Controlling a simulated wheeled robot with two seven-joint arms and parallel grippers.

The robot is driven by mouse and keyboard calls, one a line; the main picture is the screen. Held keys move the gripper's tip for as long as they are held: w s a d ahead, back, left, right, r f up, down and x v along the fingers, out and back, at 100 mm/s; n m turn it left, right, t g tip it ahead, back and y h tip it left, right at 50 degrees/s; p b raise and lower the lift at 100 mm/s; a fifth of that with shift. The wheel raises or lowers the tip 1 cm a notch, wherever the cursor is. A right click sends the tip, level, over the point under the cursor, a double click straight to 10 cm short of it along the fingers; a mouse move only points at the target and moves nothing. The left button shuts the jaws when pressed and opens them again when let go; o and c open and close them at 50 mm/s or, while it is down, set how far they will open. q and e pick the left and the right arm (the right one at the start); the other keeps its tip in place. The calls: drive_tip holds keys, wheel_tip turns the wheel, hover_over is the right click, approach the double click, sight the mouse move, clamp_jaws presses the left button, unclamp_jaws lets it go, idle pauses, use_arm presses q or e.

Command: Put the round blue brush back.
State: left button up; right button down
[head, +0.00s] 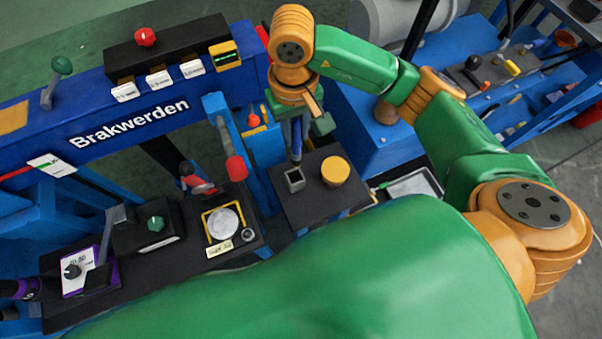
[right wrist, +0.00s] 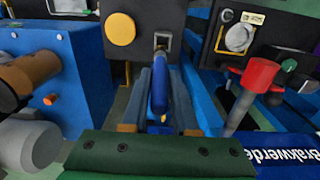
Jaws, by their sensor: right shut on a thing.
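The round blue brush (head: 297,136) hangs roughly upright below my right gripper (head: 298,112), which is shut on it. In the right wrist view the blue handle (right wrist: 159,92) lies between the fingers of the gripper (right wrist: 160,105). A small square grey holder (head: 294,180) stands on a black shelf; it also shows in the right wrist view (right wrist: 162,38). The brush's lower end lines up with the holder's opening. I cannot tell whether the tip is above it or just inside. My left gripper is not in view.
A round yellow-lidded item (head: 335,171) stands right of the holder on the black shelf (head: 312,210). A red-ended lever (head: 236,168) rises close on the left. A blue block (head: 372,130) stands to the right. My green arm covers the front.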

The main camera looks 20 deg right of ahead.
sight(294, 163)
drive_tip(key=f, duration=0.2)
drive_tip(key=f+b, duration=0.1)
drive_tip(key=shift+a+f, duration=0.35)
drive_tip(key=shift+f, duration=0.05)
wheel_tip(294, 163, down, 9)
drive_tip(key=shift+f+p, duration=0.15)
drive_tip(key=shift+p, duration=0.45)
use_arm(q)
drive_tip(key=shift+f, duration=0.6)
use_arm(e)
drive_tip(key=shift+f, duration=0.1)
drive_tip(key=shift+f+b, duration=0.1)
drive_tip(key=shift+b, duration=0.2)
drive_tip(key=c, duration=0.7)
unclamp_jaws()
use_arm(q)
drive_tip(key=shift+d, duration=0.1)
use_arm(e)
drive_tip(key=shift+r, duration=0.2)
